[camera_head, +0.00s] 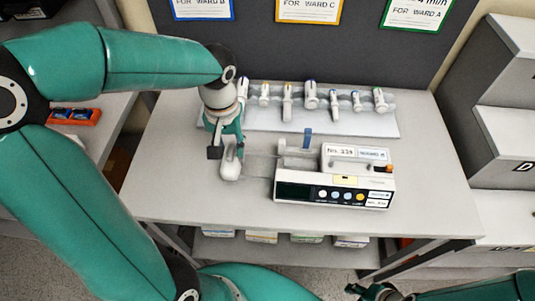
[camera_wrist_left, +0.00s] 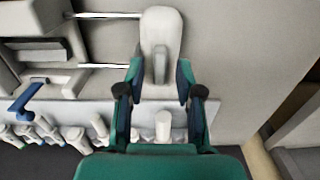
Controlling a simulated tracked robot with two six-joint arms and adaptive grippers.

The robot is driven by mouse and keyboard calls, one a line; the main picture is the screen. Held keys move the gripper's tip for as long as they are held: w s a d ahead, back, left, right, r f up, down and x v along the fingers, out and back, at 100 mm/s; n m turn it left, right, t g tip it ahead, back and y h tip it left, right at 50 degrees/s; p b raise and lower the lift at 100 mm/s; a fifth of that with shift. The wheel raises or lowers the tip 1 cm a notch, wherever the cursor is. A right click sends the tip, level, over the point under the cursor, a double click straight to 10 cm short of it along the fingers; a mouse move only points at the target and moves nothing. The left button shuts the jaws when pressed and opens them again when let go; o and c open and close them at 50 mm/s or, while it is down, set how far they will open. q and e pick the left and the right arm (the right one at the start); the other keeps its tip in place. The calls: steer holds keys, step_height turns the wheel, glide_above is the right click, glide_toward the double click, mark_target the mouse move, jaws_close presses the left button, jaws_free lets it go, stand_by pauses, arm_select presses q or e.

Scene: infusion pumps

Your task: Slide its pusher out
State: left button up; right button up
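The white pusher (camera_head: 231,160) stands out to the left of the syringe pump (camera_head: 300,190), joined to it by two thin rods. In the left wrist view the pusher (camera_wrist_left: 161,32) is a pale rounded block, with the rods running left to the pump (camera_wrist_left: 40,60). My left gripper (camera_head: 228,145) is over the pusher. In the wrist view its fingertips (camera_wrist_left: 158,82) lie on either side of the pusher's near part and appear to touch it. Part of my right gripper (camera_head: 372,291) shows at the bottom edge; its fingers are unclear.
The pump has a blue lever (camera_head: 307,138) and a label reading No. 339. Behind it, a pale tray (camera_head: 385,128) holds several syringes. Ward signs hang on the dark panel (camera_head: 330,50) at the back. Bare table (camera_head: 170,190) lies left of the pusher. Grey drawers (camera_head: 500,130) stand at right.

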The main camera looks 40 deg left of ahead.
mark_target(231, 151)
arm_select(q)
steer(key=shift+r+p, duration=2.5)
steer(key=shift+r, duration=0.9)
